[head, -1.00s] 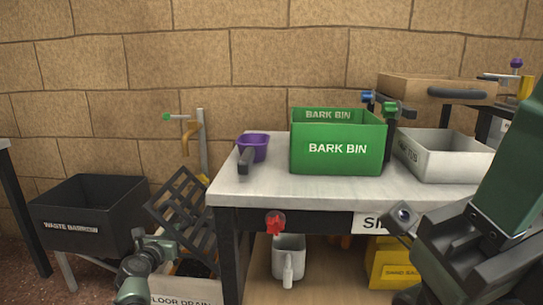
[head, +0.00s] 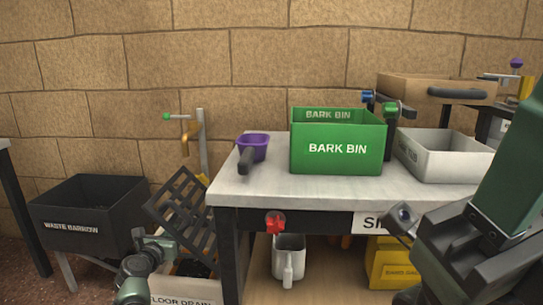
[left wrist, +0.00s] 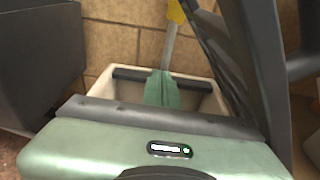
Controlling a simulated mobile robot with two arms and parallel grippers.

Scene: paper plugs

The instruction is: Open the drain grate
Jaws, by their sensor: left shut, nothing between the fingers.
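The drain grate (head: 184,212) is a dark lattice panel. It stands tilted up, leaning to the left, over the pale box labelled floor drain (head: 190,298) at the lower left. In the left wrist view the grate (left wrist: 228,60) rises on the right, and the pale rim of the drain box (left wrist: 128,88) shows beyond my fingers. My left gripper (head: 168,243) is shut and empty, beside the raised grate and over the drain. Its green fingers (left wrist: 162,90) are together in the left wrist view. My right arm comes in from the right; its fingers cannot be made out.
A black waste barrow (head: 90,215) stands close left of the drain. The table (head: 270,188), right of it, carries a purple scoop (head: 254,146), green bark bin (head: 337,148) and white tray (head: 445,165).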

